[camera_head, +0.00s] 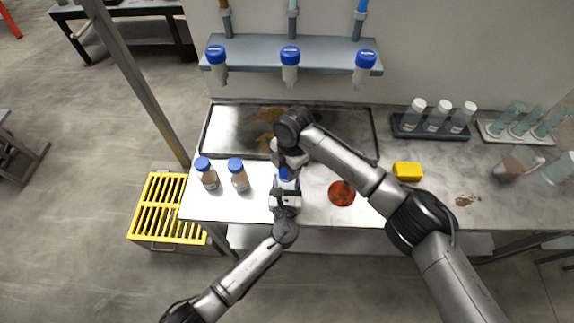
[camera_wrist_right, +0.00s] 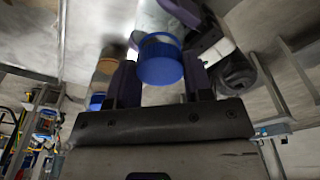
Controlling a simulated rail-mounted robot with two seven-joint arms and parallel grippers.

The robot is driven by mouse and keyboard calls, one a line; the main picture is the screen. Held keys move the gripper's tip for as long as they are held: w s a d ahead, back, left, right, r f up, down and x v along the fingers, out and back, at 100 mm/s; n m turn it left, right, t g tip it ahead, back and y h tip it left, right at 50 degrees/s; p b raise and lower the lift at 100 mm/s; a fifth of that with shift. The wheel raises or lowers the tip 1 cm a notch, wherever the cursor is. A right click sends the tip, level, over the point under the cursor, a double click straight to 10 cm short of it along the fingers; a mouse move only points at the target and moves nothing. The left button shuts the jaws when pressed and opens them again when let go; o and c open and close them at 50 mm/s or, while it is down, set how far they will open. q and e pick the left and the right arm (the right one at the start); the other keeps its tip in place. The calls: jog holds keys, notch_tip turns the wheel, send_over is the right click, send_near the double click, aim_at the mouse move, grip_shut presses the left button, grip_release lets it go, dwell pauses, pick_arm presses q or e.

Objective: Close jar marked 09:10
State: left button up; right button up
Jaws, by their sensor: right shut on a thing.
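A jar (camera_head: 285,184) with a blue lid (camera_head: 284,173) is between my two grippers near the middle of the table. In the right wrist view the blue lid (camera_wrist_right: 160,60) sits between my right gripper's fingers (camera_wrist_right: 162,82), with the pale jar body (camera_wrist_right: 152,18) beyond it. My right gripper (camera_head: 286,165) is shut on the lid. My left gripper (camera_head: 285,189) reaches the jar from the near side; its purple fingers are beside the jar body, but their grip is partly hidden. The 09:10 mark cannot be read. Whether lid and jar are fully seated cannot be seen.
Two blue-lidded jars (camera_head: 206,173) (camera_head: 238,175) stand to the left. A dark tray (camera_head: 225,125) lies behind, under a shelf (camera_head: 330,60) with several blue-capped containers. A red-brown disc (camera_head: 342,193), a yellow sponge (camera_head: 408,171) and a vial rack (camera_head: 430,130) are on the right.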

jog(key=shift+f, duration=0.3)
